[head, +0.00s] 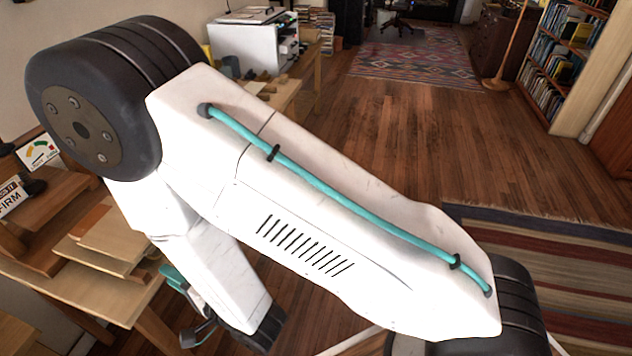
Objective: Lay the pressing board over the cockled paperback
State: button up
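Thin, light wooden boards (112,232) lie stacked on a wooden bench at the left. One of them may be the pressing board, but I cannot tell which. I cannot make out the cockled paperback; my arm hides part of the bench. My gripper (194,322) shows small and dark, with teal parts, below my forearm at the lower left. It is beside the bench's right edge and appears apart from the boards. I cannot tell whether its fingers are open, and I see nothing clearly held in it.
The wooden bench (122,301) carries a gauge card (38,152) and a sign reading "FIRM" (12,198). A white cabinet (243,47) stands behind. A striped rug (575,262) lies right, with a bookshelf (562,60) beyond. The wooden floor between is clear.

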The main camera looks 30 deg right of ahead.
jog(key=w+d+r+n+g+h, duration=0.2)
jog(key=w+d+r+h, duration=0.3)
jog(key=w+d+r, duration=0.3)
jog(key=d+r+n+g+h, duration=0.3)
jog(key=d+r, duration=0.5)
jog(key=d, duration=0.3)
jog(key=s+d+r+n+g+h, duration=0.1)
jog(key=s+d+r+g, duration=0.3)
jog(key=s+d, duration=0.4)
jog(key=s+d+r+n+g+h, duration=0.2)
jog(key=s+d+r, duration=0.5)
jog(key=s, duration=1)
jog(key=shift+s+d+n+g, duration=0.15)
jog(key=shift+d+n+g, duration=0.8)
jog(key=shift+d, duration=0.2)
